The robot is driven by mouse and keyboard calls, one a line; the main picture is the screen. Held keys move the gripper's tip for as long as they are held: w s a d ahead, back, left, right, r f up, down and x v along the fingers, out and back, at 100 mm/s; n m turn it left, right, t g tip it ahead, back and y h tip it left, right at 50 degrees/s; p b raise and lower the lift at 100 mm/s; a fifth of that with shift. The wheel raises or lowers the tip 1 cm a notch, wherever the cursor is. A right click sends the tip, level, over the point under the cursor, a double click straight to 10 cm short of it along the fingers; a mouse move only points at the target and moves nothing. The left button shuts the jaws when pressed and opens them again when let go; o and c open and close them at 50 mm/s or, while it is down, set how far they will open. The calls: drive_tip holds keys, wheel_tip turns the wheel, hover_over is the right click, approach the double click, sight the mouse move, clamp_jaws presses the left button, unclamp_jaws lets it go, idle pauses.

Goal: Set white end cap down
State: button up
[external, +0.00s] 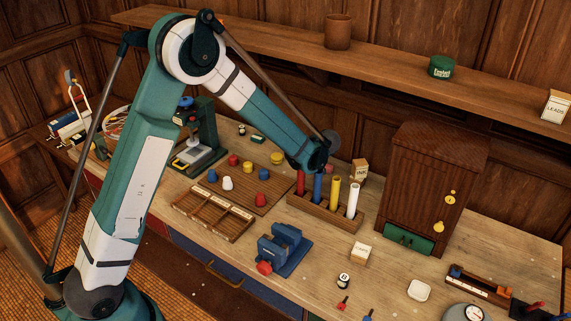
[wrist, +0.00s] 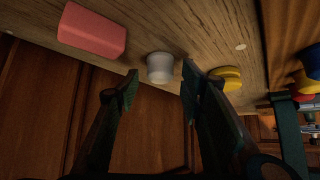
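In the wrist view a white end cap (wrist: 160,68) sits on the wooden bench, near its back edge. My gripper (wrist: 160,85) is open, with one finger to each side of the cap and a visible gap on both sides. No finger touches it. A pink block (wrist: 91,31) lies to the left of the cap and a yellow cap (wrist: 228,78) to the right. In the external view my arm hides the gripper and this cap. Another white cap (external: 228,184) stands on the wooden board (external: 262,201) there.
A rack (external: 325,210) with red, blue, yellow and white tubes stands just in front of my wrist. Red, blue and yellow (external: 277,158) caps lie to its left. A divided tray (external: 213,213), a blue vise (external: 284,248) and a brown cabinet (external: 431,190) are nearby.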

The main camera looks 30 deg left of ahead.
drive_tip(key=shift+r, duration=0.2)
drive_tip(key=p+v, duration=0.1)
drive_tip(key=v, duration=1.1)
drive_tip(key=shift+s, duration=0.1)
idle(0.7)
drive_tip(key=s+a+r+m+h, duration=0.2)
drive_tip(key=s+a+r, duration=0.2)
drive_tip(key=s+r, duration=0.45)
drive_tip(key=s+a+r+m+h, duration=0.1)
drive_tip(key=s+a+r+m, duration=0.3)
drive_tip(key=s, duration=0.7)
drive_tip(key=s+a+m+h, duration=0.1)
drive_tip(key=s, duration=1.1)
drive_tip(key=s+a+r+m+t+h, duration=0.1)
drive_tip(key=s+m+h, duration=0.1)
drive_tip(key=s, duration=1)
drive_tip(key=shift+s+a+r+m+h, duration=0.25)
drive_tip(key=shift+s+m+h, duration=0.05)
